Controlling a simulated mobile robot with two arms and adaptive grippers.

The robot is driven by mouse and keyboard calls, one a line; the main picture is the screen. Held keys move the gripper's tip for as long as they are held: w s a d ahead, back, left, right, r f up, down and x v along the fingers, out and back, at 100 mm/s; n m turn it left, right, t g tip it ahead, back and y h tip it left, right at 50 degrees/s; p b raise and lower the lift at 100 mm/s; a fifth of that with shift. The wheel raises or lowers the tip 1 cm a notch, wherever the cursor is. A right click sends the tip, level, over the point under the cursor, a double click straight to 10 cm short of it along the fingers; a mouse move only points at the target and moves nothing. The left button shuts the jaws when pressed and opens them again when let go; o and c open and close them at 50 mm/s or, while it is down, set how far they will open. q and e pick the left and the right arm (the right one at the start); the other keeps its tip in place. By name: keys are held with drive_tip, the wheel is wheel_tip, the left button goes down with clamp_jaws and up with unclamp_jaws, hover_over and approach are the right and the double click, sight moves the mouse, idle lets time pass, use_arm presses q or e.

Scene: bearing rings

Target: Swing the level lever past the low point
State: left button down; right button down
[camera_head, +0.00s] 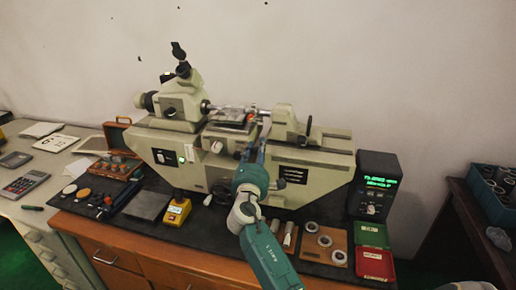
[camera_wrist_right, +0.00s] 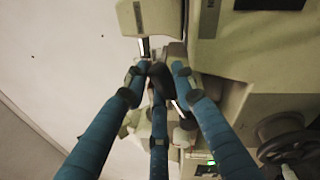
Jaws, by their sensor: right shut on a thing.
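The beige measuring machine (camera_head: 320,158) stands on the bench, with an eyepiece column at its left and a tailstock at its right. My right gripper (camera_head: 258,148) reaches in from the front to the middle of the machine, just right of the small work table. In the right wrist view my gripper (camera_wrist_right: 160,76) has its three blue fingers closed around a dark rounded handle (camera_wrist_right: 161,82), which looks like the level lever. The fingers cover much of it, and its tilt cannot be told. My left gripper is in neither view.
A digital readout box (camera_head: 374,186) stands to the right, with a red and green case (camera_head: 375,265) in front. A wooden board with rings (camera_head: 338,239), a yellow box (camera_head: 177,212) and a wooden case (camera_head: 118,160) lie on the bench. A handwheel (camera_wrist_right: 287,138) is beside my fingers.

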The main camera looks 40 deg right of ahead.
drive_tip(key=shift+r, duration=0.15)
drive_tip(key=c, duration=1.4)
unclamp_jaws()
drive_tip(key=shift+d, duration=0.1)
drive_tip(key=shift+w, duration=0.1)
drive_tip(key=v, duration=1.2)
drive_tip(key=shift+f, duration=0.25)
